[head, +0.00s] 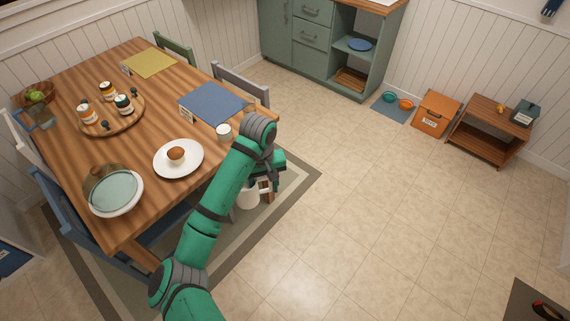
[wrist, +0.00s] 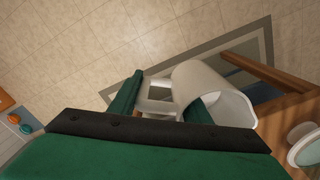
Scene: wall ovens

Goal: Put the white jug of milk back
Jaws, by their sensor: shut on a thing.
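The white jug (head: 247,198) is held beside the table's right edge, above the rug, partly hidden by my arm in the head view. In the wrist view the jug (wrist: 205,88) is tilted, its wide opening toward the lower right. My gripper (wrist: 163,101) is shut on the jug's handle, with one green finger on the outer side and the other passing between handle and body. Whether milk is inside cannot be seen.
The wooden table (head: 155,90) bears a white cup (head: 224,133), a plate with a muffin (head: 178,158), a blue placemat (head: 215,103) and a tray of jars (head: 110,112). A chair (head: 242,85) stands behind.

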